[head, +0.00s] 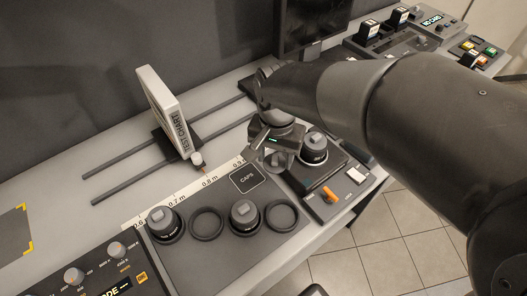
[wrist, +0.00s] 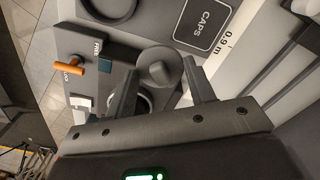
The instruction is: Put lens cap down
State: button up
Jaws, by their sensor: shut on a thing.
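My gripper (head: 275,158) is above the gap between the mat and the control box. In the wrist view its two fingers (wrist: 160,82) stand either side of a dark round lens cap (wrist: 156,63) with a grey knob and are shut on it.
A control box with an orange lever (head: 329,194) and a round knobbed piece (head: 314,148) stands right of the gripper. A white test chart (head: 164,108) stands behind left on rails. A knob panel (head: 95,277) is at front left.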

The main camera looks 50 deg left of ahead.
send_over(247, 178)
notch_tip(247, 178, down, 4)
jog(key=shift+f, duration=2.15)
jog(key=o, duration=1)
jog(key=shift+f, duration=0.15)
notch_tip(247, 178, up, 12)
jog(key=shift+r, duration=0.2)
